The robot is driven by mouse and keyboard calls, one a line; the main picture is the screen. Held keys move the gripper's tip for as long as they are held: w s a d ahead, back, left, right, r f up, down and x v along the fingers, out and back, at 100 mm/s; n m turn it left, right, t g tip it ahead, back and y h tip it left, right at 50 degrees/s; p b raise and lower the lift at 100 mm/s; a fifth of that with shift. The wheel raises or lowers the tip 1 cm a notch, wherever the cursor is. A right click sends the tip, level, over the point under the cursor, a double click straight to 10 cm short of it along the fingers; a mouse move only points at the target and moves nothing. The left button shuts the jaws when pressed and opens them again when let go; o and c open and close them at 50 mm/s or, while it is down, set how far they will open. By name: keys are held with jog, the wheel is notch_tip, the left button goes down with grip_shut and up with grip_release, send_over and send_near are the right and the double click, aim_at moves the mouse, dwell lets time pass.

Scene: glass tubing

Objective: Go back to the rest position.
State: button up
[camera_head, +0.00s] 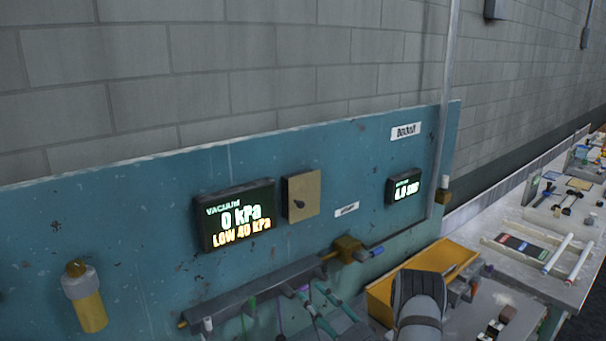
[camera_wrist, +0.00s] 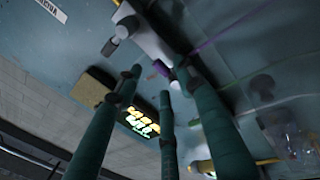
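The camera_head view shows a dark ribbed and grey part of my arm (camera_head: 418,300) at the bottom, in front of a yellow tray.
A grey rail (camera_head: 255,291) with thin green and purple tubing runs along the teal panel (camera_head: 130,215). The yellow tray (camera_head: 440,257) stands right of the rail. A cluttered bench (camera_head: 520,285) extends to the right.

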aim_at(308, 288)
jog(key=x, duration=0.3)
jog(key=shift+r, duration=0.15)
jog(key=shift+w+r+n, duration=0.15)
jog(key=shift+w+n, duration=0.05)
jog(key=shift+n, duration=0.6)
jog(key=shift+a+r+n+g+y, duration=0.15)
jog(key=shift+n+g+y, duration=0.15)
jog(key=shift+n, duration=0.4)
jog(key=shift+s+r+n+y, duration=0.15)
jog(key=shift+r+n+y, duration=0.15)
jog(key=shift+n, duration=0.5)
jog(key=shift+d, duration=0.2)
